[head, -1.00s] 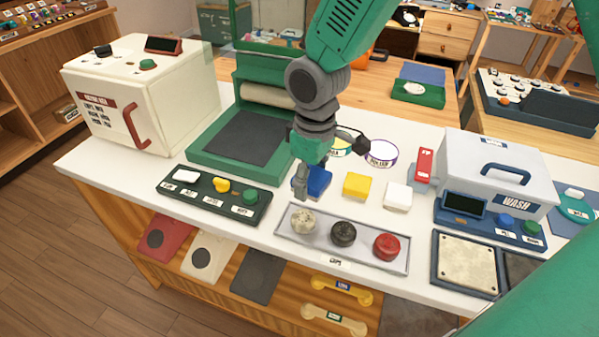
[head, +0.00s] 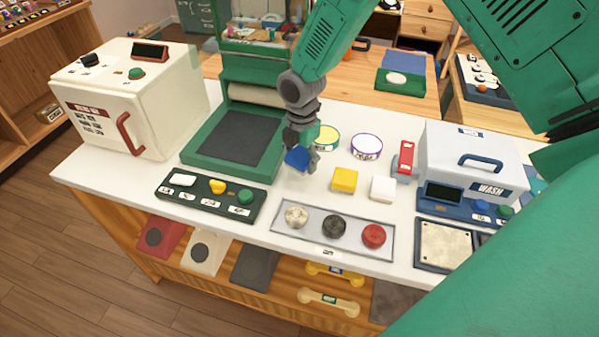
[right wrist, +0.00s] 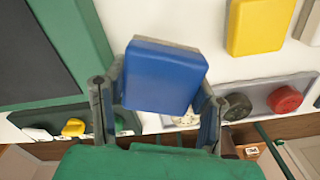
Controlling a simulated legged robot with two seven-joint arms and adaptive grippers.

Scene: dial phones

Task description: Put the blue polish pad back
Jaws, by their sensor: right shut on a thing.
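The blue polish pad (head: 297,159) is held in my right gripper (head: 301,150), which is shut on it. The pad appears raised above the white counter, left of the yellow pad (head: 345,179) and the white pad (head: 383,188). In the right wrist view the blue pad (right wrist: 163,77) sits tilted between the two fingers, with a pale layer along its far edge. My left gripper is not in view.
A grey tray (head: 284,227) with three round caps lies in front. The green press base (head: 190,157) is left. The wash box (head: 474,160) is right.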

